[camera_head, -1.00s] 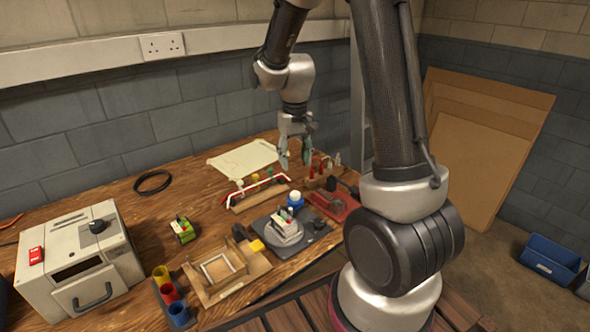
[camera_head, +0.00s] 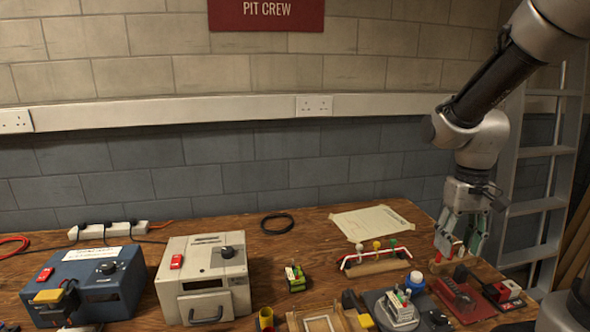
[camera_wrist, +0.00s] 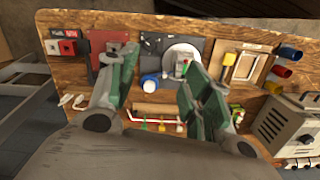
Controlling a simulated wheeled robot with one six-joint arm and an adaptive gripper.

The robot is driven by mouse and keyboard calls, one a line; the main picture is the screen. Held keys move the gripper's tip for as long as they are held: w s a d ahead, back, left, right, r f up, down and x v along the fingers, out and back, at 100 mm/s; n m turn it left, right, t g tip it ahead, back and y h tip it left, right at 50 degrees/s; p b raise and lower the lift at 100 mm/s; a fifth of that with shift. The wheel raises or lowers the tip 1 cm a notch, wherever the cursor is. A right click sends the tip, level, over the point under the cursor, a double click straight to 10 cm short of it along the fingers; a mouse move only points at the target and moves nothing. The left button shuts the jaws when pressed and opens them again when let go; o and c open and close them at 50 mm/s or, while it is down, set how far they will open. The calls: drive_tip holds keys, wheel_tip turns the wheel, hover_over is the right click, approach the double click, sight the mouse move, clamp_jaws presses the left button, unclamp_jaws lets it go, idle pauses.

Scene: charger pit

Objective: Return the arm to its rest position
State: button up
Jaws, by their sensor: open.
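My gripper (camera_head: 462,238) hangs fingers-down above the right part of the wooden workbench (camera_head: 238,232) in the head view. Its green-padded fingers are apart with nothing between them. In the wrist view, my gripper (camera_wrist: 155,85) shows the same open fingers, with the bench below. My arm reaches in from the upper right of the head view. The wrist view shows a round grey fixture (camera_wrist: 182,56) and a blue-capped container (camera_wrist: 150,87) below, near the gap between the fingers.
A cream box (camera_head: 205,278) and a blue box (camera_head: 85,285) stand on the left of the bench. A red tray (camera_head: 462,298), a rack with a red-and-white rail (camera_head: 375,262) and a paper sheet (camera_head: 370,222) lie near my gripper. A ladder (camera_head: 540,152) stands at right.

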drive_tip(key=s+r+t, duration=0.5)
drive_tip(key=s+r, duration=0.6)
drive_tip(key=shift+d, duration=0.4)
drive_tip(key=shift+o, duration=0.2)
idle(1.0)
